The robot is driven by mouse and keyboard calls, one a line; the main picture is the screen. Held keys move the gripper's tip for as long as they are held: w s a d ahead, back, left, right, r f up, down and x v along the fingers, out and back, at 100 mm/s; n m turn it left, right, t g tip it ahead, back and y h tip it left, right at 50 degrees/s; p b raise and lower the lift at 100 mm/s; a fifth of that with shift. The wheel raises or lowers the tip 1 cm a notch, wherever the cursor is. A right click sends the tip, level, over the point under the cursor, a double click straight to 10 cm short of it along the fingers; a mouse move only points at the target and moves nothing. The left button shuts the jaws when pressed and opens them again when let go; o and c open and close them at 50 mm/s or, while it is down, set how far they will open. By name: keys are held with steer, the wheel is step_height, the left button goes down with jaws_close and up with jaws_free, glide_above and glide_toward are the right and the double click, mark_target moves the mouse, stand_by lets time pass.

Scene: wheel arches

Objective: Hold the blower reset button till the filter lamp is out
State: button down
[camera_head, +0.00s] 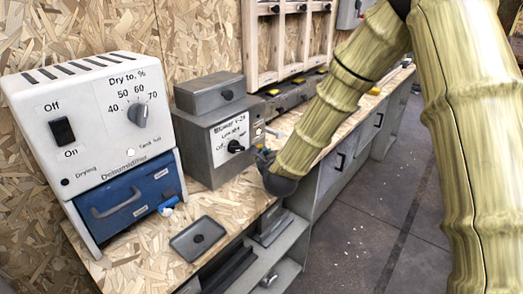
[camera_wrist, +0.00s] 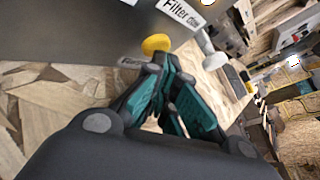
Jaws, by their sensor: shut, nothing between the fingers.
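The blower (camera_head: 212,150) is a grey box on the bench with an Off-Low-High dial (camera_head: 235,146) on its front. My gripper (camera_head: 266,158) is at the right edge of that front. In the wrist view my gripper (camera_wrist: 166,74) is shut and empty, its teal-padded fingers pointing at the panel. A yellow round part (camera_wrist: 155,44) is right by the fingertips; I cannot tell whether they touch. A label beginning "Filter" (camera_wrist: 181,12) is beside it. A bright spot (camera_wrist: 208,2) is cut off at the top edge; I cannot tell if it is the filter lamp.
A white round part (camera_wrist: 215,60) sticks out right of the fingers. A dehumidifier (camera_head: 100,130) with a blue drawer stands left of the blower. A grey tray (camera_head: 199,239) lies on the bench in front. Wooden frames (camera_head: 288,40) stand behind; open floor (camera_head: 370,230) is at right.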

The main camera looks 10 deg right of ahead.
steer(key=shift+d, duration=0.1)
stand_by(0.4)
steer(key=shift+s+d, duration=0.45)
steer(key=shift+s, duration=0.25)
steer(key=shift+s+d+b, duration=0.25)
steer(key=shift+s+d, duration=0.55)
steer(key=shift+s, duration=0.2)
steer(key=shift+s+d+b, duration=0.2)
steer(key=shift+s+d, duration=0.6)
steer(key=shift+s, duration=0.2)
steer(key=shift+s, duration=0.1)
